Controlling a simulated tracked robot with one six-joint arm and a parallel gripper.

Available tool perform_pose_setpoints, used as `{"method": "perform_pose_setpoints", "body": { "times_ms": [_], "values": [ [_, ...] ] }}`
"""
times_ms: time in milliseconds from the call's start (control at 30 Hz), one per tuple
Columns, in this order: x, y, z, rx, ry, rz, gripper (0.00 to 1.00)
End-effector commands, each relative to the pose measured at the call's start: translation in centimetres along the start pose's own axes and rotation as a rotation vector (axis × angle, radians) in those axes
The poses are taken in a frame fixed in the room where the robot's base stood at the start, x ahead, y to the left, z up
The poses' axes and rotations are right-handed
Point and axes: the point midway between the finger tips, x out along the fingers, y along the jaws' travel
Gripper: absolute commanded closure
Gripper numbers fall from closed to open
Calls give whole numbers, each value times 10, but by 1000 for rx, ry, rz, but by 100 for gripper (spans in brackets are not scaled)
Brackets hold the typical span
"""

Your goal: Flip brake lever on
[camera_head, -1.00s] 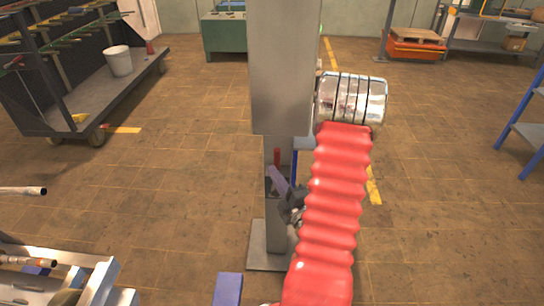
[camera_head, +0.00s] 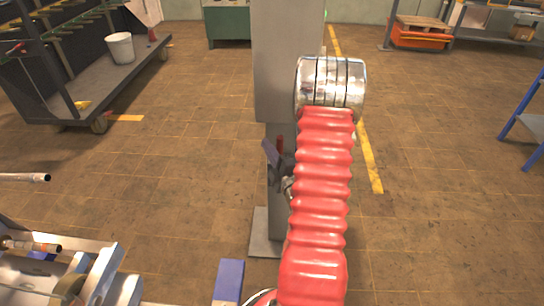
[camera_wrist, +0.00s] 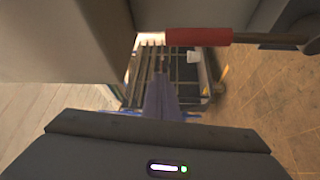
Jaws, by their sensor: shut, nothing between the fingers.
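The brake lever has a red grip (camera_head: 280,144) on the front of the grey metal column (camera_head: 287,60). In the wrist view the red grip (camera_wrist: 198,37) lies sideways near the top, on a thin metal rod running to the right. I see no contact, but depth is hard to judge. My red-sleeved arm covers the column's right side.
The column stands on a floor plate (camera_head: 262,238). A metal frame with pipes (camera_head: 60,270) is at lower left. A dark cart with a white bucket (camera_head: 120,48) stands at upper left, and a blue-framed shelf (camera_head: 525,130) at right. Open tiled floor lies between.

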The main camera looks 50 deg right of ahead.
Motion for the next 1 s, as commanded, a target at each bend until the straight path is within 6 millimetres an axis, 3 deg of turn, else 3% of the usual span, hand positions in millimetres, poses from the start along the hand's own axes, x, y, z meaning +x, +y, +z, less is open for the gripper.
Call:
{"method": "perform_pose_setpoints", "body": {
  "times_ms": [267,700,1000],
  "values": [
    [29,0,0,0,1,1,100],
    [15,0,34,0,0,0,100],
    [14,0,37,0,1,0,100]
  ]
}}
